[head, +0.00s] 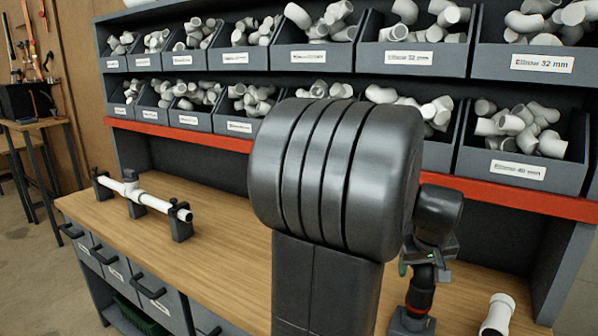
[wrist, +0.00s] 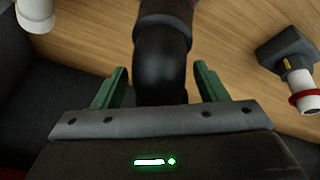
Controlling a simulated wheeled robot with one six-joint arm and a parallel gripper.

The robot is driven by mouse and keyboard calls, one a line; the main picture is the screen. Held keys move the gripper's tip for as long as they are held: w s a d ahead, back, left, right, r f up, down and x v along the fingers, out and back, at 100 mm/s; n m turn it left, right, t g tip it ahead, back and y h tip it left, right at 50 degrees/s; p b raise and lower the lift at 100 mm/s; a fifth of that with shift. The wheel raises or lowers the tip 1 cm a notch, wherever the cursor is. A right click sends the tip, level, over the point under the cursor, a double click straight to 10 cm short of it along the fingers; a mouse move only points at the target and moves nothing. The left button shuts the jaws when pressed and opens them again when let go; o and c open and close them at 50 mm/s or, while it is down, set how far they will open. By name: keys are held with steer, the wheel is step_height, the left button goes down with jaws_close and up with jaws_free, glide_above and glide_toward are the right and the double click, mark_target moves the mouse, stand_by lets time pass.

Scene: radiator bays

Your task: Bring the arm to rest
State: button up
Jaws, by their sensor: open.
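My gripper (wrist: 161,70) is open, its two green fingers apart on either side of a black pipe elbow (wrist: 163,62). I cannot tell whether either finger touches it. In the head view my gripper (head: 425,262) is low over the right part of the bench, above a black upright piece with a red band (head: 420,296). My own arm covers the middle of that view and hides part of the bench.
A white pipe run (head: 150,198) sits on dark supports on the wooden bench (head: 225,215). A loose white pipe piece (head: 498,314) stands at right. In the wrist view a grey holder (wrist: 283,50) is at right. Bins of fittings (head: 525,62) line the shelves behind.

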steer(key=v, duration=1.3)
steer(key=x, duration=1.4)
steer(key=shift+f, duration=0.2)
step_height(320, 180, up, 12)
steer(key=p, duration=0.5)
steer(key=shift+w+r+p, duration=0.1)
steer(key=shift+p, duration=0.25)
steer(key=shift+f, duration=1.35)
